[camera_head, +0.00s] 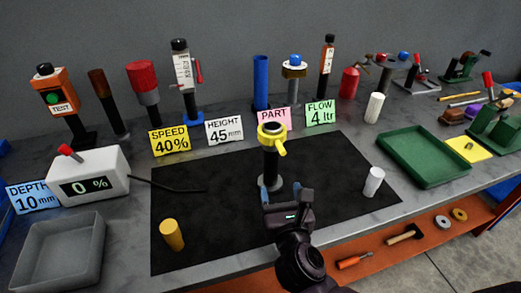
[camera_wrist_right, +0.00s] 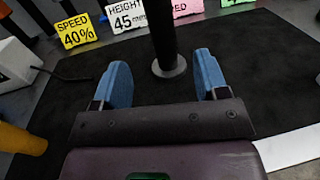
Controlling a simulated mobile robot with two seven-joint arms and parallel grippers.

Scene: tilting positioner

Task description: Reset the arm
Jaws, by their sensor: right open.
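A positioner (camera_head: 271,160) stands upright on the black mat near the middle of the bench. It has a round grey foot, a dark post and a yellow collar (camera_head: 272,133) with a short yellow lever sticking out at lower right. In the right wrist view its post (camera_wrist_right: 166,40) and foot show beyond my fingers; the collar is out of frame. My right gripper (camera_head: 285,196) is open and empty, in front of the post on the near side. Its blue fingers (camera_wrist_right: 162,78) point toward the post with a gap between them. My left gripper is not in view.
The black mat (camera_head: 215,225) also carries a yellow cylinder (camera_head: 172,235) and a white cylinder (camera_head: 373,182). A grey box (camera_head: 90,175) reading 0 % stands left. A green tray (camera_head: 425,158) lies right. Sign cards and several upright devices line the back.

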